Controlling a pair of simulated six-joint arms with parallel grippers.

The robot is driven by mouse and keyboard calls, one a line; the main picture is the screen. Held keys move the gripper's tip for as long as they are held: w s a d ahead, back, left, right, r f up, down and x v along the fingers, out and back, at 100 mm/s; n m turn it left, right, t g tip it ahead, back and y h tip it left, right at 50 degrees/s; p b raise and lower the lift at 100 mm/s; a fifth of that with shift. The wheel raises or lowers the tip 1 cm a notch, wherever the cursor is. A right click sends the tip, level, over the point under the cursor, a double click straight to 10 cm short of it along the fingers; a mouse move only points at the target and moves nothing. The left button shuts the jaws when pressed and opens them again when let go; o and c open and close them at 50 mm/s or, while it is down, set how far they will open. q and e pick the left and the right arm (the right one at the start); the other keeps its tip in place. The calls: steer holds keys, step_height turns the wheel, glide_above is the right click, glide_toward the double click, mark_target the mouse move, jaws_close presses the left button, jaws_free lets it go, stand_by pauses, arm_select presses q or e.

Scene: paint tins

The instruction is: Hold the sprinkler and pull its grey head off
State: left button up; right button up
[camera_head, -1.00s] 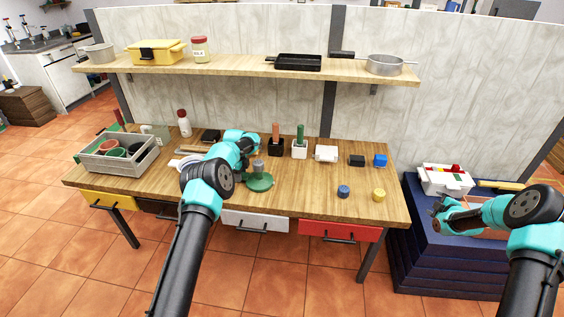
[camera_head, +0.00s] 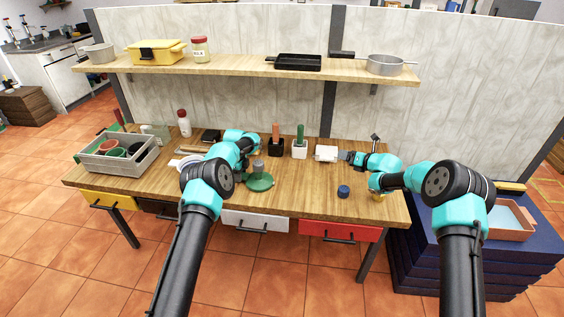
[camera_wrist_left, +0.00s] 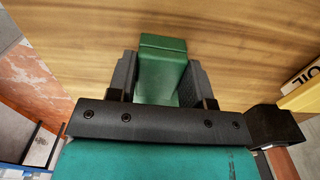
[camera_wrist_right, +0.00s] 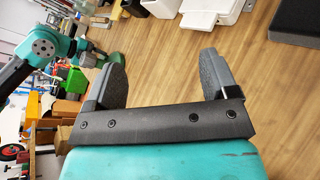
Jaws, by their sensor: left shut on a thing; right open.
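The sprinkler has a round green base (camera_head: 260,183) and a grey head (camera_head: 258,165) on top. It is near the front middle of the table in the head view. My left gripper (camera_wrist_left: 162,78) is shut on a green part of the sprinkler (camera_wrist_left: 163,50), seen between its fingers in the left wrist view. In the head view my left arm partly hides this grip. My right gripper (camera_head: 348,156) is open and empty over the table, to the right of the sprinkler. In the right wrist view its fingers (camera_wrist_right: 163,70) are apart with bare wood between them.
A white box (camera_head: 326,153) is beside my right gripper. Tools with orange and green handles stand in holders (camera_head: 299,150) behind the sprinkler. A blue lid (camera_head: 343,191) lies at the front right. A grey crate (camera_head: 98,162) stands at the left. The table between sprinkler and blue lid is clear.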

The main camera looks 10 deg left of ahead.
steer(key=s+a+r+n+g+y, duration=0.1)
steer(key=s+a+n+g+y, duration=0.2)
steer(key=a+n, duration=0.85)
steer(key=g+h, duration=0.1)
steer(key=g, duration=0.2)
glide_toward(259, 162)
steer(key=d, duration=0.1)
steer(key=shift+s+r, duration=0.15)
steer(key=shift+s, duration=0.1)
steer(key=shift+x, duration=5.95)
steer(key=shift+c, duration=0.3)
steer(key=c, duration=1)
